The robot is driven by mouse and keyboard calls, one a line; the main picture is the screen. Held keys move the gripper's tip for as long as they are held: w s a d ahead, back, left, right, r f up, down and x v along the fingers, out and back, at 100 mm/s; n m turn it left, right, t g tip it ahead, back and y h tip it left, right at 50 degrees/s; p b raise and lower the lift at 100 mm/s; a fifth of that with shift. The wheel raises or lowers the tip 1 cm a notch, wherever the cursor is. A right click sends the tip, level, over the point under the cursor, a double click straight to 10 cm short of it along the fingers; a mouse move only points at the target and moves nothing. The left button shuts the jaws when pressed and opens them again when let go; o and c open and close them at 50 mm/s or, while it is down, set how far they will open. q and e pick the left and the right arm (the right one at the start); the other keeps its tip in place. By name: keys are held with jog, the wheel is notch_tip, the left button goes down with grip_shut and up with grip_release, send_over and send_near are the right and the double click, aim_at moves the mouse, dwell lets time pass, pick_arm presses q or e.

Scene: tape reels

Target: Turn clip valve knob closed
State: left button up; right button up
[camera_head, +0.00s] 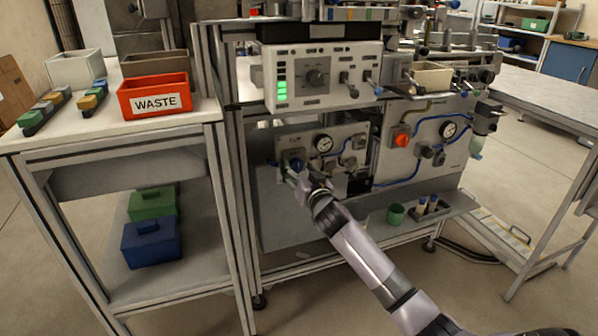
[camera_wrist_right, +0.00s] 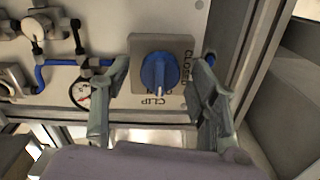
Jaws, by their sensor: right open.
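My right gripper (camera_wrist_right: 158,100) is open, with one finger on each side of the knob and gaps between. In the head view my right gripper (camera_head: 299,179) is in front of the knob (camera_head: 295,165) at the left of the lower panel and partly covers it. My left gripper is not in view.
A gauge (camera_head: 323,144) and blue tubing are right of the knob on the same panel. A control box (camera_head: 322,76) with green lights hangs above. A metal frame post (camera_head: 232,170) stands left. An orange WASTE bin (camera_head: 155,98) sits on the left bench.

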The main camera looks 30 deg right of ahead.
jog(key=shift+c, duration=0.4)
jog(key=c, duration=1.1)
